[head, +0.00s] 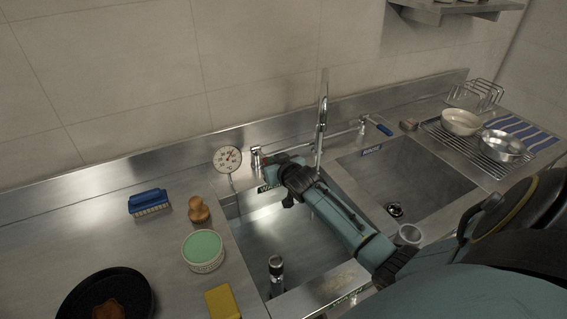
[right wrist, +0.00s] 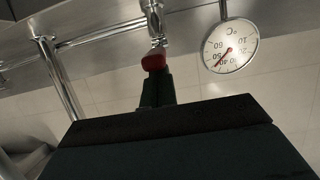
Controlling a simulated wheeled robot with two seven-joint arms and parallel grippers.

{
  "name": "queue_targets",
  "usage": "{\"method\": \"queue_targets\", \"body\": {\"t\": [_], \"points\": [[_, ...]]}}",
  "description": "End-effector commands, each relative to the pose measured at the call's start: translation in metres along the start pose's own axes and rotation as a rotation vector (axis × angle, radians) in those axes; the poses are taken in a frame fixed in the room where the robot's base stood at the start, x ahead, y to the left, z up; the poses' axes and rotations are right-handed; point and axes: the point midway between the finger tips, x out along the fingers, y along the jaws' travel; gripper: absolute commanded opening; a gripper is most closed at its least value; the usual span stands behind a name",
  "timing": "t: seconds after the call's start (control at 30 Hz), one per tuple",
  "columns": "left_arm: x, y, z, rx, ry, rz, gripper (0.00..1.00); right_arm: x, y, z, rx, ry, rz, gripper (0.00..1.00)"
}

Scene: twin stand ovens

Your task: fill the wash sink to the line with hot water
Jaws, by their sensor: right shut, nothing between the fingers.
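The wash sink (head: 250,225) is the left steel basin, with a dark label on its back rim. I cannot clearly tell its water level or make out the fill line. The tap's spout (head: 322,115) rises behind the two basins. A red tap handle (right wrist: 153,62) shows in the right wrist view, just beyond my right fingertips (right wrist: 156,85); I cannot tell whether they touch it. My left gripper is not in view.
A dial thermometer (head: 228,158) stands left of the tap's left end. A blue tap handle (head: 383,129) is at the right end. An upright pipe (head: 276,268) stands in the wash sink. A brush (head: 150,201), a green-topped tub (head: 203,249) and a pan (head: 75,300) lie left.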

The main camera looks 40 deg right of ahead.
Motion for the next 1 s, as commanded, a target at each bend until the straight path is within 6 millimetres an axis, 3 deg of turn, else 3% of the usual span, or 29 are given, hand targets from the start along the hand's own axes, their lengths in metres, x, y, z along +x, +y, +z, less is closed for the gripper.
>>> {"method": "queue_targets", "body": {"t": [0.13, 0.57, 0.83, 1.0], "points": [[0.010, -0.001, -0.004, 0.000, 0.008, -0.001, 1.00, 0.006, -0.012, 0.016, -0.005, 0.018, -0.016, 0.00], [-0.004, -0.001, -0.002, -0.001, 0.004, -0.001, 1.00, 0.001, -0.011, 0.002, -0.006, 0.020, -0.015, 0.00], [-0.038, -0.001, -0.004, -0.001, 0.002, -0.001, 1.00, -0.009, -0.015, -0.030, -0.007, 0.021, -0.021, 0.00], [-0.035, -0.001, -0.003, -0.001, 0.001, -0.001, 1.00, -0.035, -0.015, -0.021, -0.009, 0.020, -0.023, 0.00]]}}
